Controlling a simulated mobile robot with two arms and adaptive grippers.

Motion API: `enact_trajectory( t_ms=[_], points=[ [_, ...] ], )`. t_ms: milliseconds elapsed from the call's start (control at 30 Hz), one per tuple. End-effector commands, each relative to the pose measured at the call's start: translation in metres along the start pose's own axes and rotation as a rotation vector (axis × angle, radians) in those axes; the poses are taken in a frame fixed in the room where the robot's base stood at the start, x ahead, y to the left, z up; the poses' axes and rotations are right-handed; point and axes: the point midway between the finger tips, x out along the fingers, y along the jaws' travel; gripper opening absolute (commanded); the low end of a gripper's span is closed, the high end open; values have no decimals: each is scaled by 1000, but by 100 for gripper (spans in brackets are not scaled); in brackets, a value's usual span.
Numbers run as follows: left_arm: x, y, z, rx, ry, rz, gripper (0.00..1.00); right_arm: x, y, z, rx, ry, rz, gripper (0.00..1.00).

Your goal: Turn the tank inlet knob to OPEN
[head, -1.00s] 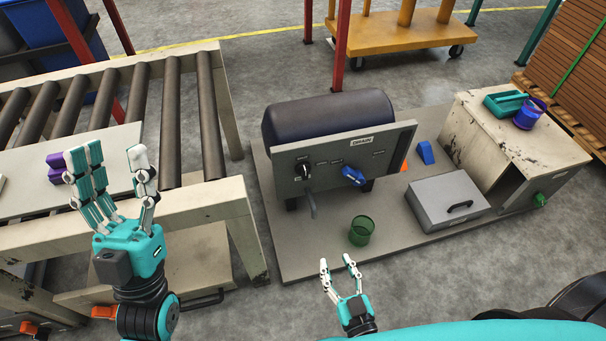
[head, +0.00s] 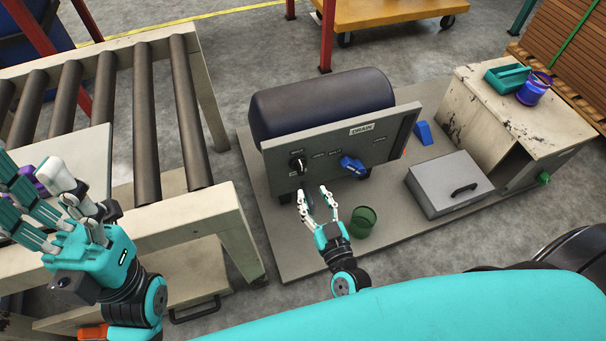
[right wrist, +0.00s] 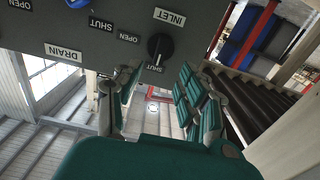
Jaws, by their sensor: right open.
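The tank inlet knob (head: 298,164) is black, at the left end of the grey panel (head: 375,138) on the dark tank (head: 320,105). In the right wrist view the knob (right wrist: 160,47) sits by the INLET label, with OPEN and SHUT beside it; its pale mark appears to point toward SHUT. My right gripper (head: 314,198) is open and empty, just below and in front of the panel, apart from the knob. Its fingers (right wrist: 155,88) also show in the right wrist view.
A blue drain knob (head: 352,166) is right of the inlet knob. A green cup (head: 362,220) stands close to my right gripper. A grey box (head: 450,184) and beige cabinet (head: 515,120) are at right. The roller conveyor (head: 145,130) is at left.

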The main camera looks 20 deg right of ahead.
Motion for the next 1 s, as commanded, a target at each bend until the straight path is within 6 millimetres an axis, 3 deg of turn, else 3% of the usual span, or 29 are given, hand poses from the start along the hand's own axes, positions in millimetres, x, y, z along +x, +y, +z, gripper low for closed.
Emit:
enact_trajectory(
  t_ms=[200,400,800,1000],
  points=[
    [-15,0,3,0,-1,0,49,47,0,2,0,3,2,40],
    [-16,0,5,1,8,5,49,72,0,1,0,1,2,40],
    [-15,0,6,1,5,7,49,79,0,0,-1,-1,1,40],
    [-15,0,6,1,7,7,49,79,0,0,-1,-1,1,16]
  ],
)
